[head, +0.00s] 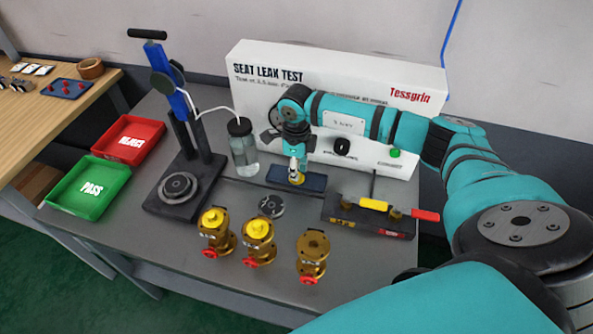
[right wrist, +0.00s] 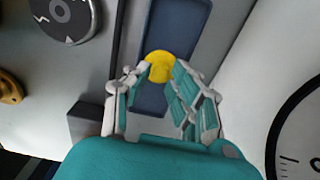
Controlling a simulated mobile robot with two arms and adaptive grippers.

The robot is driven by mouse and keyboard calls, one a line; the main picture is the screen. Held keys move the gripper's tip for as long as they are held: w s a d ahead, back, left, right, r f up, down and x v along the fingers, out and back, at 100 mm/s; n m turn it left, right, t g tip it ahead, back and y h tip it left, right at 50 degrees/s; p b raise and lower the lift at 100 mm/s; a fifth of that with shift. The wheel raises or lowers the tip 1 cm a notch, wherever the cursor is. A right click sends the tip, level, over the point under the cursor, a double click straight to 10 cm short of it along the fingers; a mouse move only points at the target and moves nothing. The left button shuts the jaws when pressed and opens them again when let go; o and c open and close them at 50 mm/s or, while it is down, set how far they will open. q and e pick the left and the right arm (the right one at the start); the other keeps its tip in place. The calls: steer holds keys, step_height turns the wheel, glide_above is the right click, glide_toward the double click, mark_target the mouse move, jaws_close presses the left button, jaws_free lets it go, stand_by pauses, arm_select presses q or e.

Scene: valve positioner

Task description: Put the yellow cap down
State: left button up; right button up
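The yellow cap (right wrist: 160,66) is between the fingertips of my right gripper (right wrist: 161,69) in the right wrist view; both tips appear to touch its sides. In the head view my right gripper (head: 295,173) points down at the dark blue mat (head: 316,183), with the yellow cap (head: 284,179) at its tips, on or just above the mat. The exact contact with the mat is hard to see. The mat also shows in the right wrist view (right wrist: 182,25). My left gripper is not in view.
Two brass valves with yellow tops (head: 214,221) (head: 258,230) and one bare-topped brass valve (head: 312,245) stand in front. A dark round disc (head: 271,206), a water jar (head: 243,150), a blue-handled press (head: 177,187) and a tool block (head: 350,214) surround the mat. The white test panel (head: 270,60) stands behind.

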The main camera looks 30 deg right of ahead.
step_height(320, 180, up, 11)
steer(key=b, duration=0.1)
steer(key=shift+b, duration=0.4)
